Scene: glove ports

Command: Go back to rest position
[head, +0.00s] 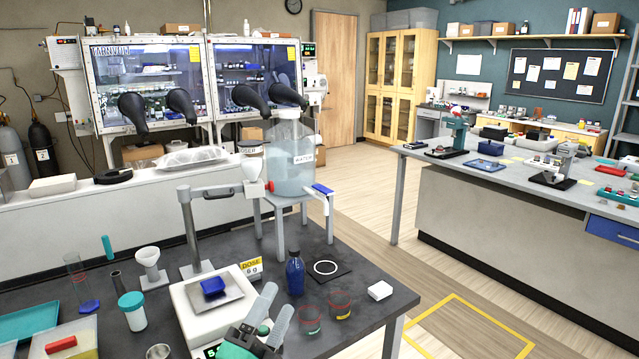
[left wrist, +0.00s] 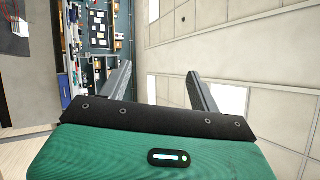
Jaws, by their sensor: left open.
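My left gripper (head: 274,308), green with grey fingers, shows at the bottom centre of the head view, in front of the white balance on the dark table (head: 365,297). Its fingers are apart. In the left wrist view the gripper (left wrist: 158,72) is open with nothing between its fingers, and the background there is sideways wall shelves and ceiling. My right gripper is in neither view.
A stand arm (head: 225,190) rises behind. A water carboy (head: 290,165) stands beyond.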

